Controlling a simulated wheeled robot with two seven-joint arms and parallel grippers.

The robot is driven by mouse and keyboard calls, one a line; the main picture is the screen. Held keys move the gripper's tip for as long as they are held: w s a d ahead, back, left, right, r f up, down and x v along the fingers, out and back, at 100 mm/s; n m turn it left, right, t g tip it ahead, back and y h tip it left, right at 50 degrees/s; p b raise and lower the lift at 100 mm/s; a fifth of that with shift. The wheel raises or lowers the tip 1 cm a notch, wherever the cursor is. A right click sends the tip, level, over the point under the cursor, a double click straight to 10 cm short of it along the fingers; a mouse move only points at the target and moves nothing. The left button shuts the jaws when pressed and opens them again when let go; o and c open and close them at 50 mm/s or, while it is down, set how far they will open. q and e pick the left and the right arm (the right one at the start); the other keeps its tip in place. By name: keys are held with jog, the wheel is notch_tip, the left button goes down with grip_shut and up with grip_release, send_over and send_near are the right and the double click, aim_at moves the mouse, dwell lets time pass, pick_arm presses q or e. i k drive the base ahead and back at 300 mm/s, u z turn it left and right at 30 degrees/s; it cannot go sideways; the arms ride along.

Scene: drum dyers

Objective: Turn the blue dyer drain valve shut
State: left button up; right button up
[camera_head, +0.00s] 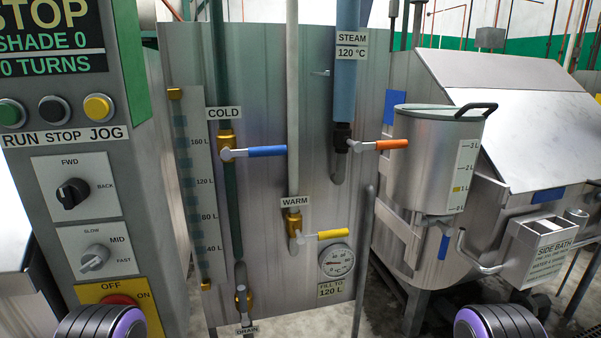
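The panel belongs to the dyer (265,85); blue patches (394,106) mark the machine at the right. Two dark, purple-ringed parts of my arms show at the bottom left and bottom right corners. Neither gripper's fingers are in view.
Above the drain are a blue-handled COLD valve (266,151), a yellow-handled WARM valve (333,234) and an orange-handled STEAM valve (392,145). A control box (84,190) stands left.

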aim_at(242, 299)
jog(key=u, duration=0.25)
jog(key=i, duration=0.35)
jog(key=u, duration=1.35)
jog(key=k, duration=1.35)
jog(key=z, duration=1.05)
jog(key=i, duration=1)
